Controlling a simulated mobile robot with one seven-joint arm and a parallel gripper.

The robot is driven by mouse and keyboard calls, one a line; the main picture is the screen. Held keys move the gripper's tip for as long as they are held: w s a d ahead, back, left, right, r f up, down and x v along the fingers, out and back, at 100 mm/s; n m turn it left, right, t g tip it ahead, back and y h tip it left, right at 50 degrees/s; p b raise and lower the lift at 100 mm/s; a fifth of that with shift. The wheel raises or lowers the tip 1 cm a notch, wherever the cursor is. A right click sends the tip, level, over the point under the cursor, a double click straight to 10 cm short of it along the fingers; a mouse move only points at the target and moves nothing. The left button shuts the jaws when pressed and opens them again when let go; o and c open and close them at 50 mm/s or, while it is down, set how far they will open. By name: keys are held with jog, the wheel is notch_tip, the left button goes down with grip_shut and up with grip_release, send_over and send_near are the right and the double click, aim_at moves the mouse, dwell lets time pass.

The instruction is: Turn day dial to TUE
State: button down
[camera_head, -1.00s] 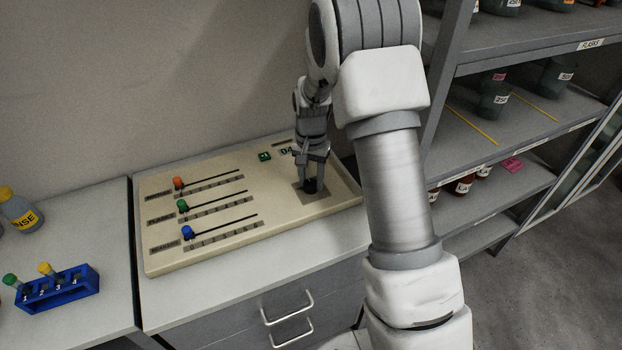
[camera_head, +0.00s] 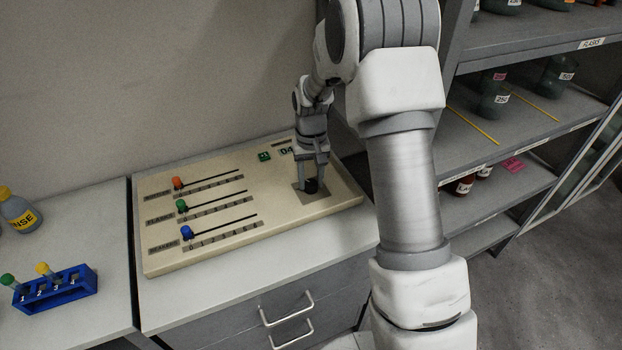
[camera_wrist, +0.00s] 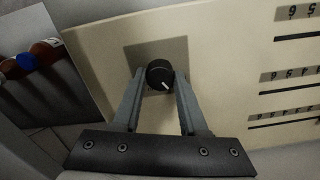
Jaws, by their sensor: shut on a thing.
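The day dial (camera_head: 311,186) is a small black round knob on a grey square plate at the right end of a beige control panel (camera_head: 290,222). My gripper (camera_head: 312,175) reaches down onto it from above, its fingers on either side of the knob. In the wrist view the dial (camera_wrist: 160,74) sits between the two fingertips of my gripper (camera_wrist: 160,84), and its white pointer mark slants toward the lower right of that picture. The gripper is shut on the dial. Day lettering around the dial cannot be read in either view.
Three sliders with orange (camera_head: 178,183), green (camera_head: 182,206) and blue (camera_head: 187,232) knobs stand on the panel's left part. A blue tube rack (camera_head: 56,290) is at the lower left. A shelf unit (camera_head: 520,140) with bottles stands at the right, beside my arm.

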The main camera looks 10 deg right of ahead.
aim_at(311, 183)
dwell(0.3)
jog(key=shift+c, duration=2.2)
grip_release()
notch_tip(311, 183, up, 18)
jog(key=p, duration=0.1)
jog(key=shift+f, duration=0.25)
jog(key=shift+s+r, duration=0.1)
jog(key=s+r+t, duration=0.2)
jog(key=s+r, duration=0.3)
jog(key=s, duration=0.5)
jog(key=s+r+t, duration=0.2)
jog(key=s+r, duration=0.3)
jog(key=s, duration=0.4)
jog(key=s+f+t, duration=0.1)
jog(key=s+f, duration=0.1)
jog(key=s, duration=0.6)
jog(key=shift+s+f+n+t, duration=0.15)
jog(key=shift+n+t, duration=0.15)
jog(key=shift+n, duration=0.1)
